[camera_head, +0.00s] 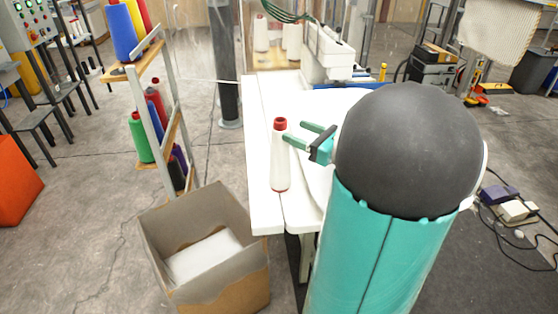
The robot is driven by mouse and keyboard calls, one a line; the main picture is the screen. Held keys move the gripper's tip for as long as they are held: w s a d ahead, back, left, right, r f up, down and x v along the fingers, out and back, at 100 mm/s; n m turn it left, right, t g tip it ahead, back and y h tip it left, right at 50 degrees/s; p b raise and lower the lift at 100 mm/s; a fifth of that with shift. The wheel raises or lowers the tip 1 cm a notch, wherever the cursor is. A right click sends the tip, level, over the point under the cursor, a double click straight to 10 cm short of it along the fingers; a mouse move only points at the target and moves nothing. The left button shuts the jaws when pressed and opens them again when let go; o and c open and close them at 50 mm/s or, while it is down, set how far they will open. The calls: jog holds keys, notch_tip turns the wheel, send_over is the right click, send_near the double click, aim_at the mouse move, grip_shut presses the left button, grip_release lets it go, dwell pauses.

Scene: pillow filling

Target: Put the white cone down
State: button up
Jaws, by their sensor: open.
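The white cone (280,160), a spool of white thread with a red top, stands upright on the white table (263,205) near its front left part. My gripper (302,137) has teal fingers and is open, just right of the cone's upper part. The near fingertip appears close to the cone's side; I cannot tell whether it touches. My teal and black arm hides the right part of the table.
A cardboard box (222,290) with a white item inside stands on the floor left of the table. A rack (163,95) with several coloured cones is at the left. A white sewing machine (325,55) and white cones are at the back. Bare tabletop lies around the cone.

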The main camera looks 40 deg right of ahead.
aim_at(286, 127)
jog(key=w, duration=0.3)
jog(key=w+a, duration=0.1)
jog(key=w, duration=0.2)
jog(key=shift+w+a+r, duration=0.1)
jog(key=shift+w+a, duration=0.05)
jog(key=shift+w, duration=0.05)
grip_shut()
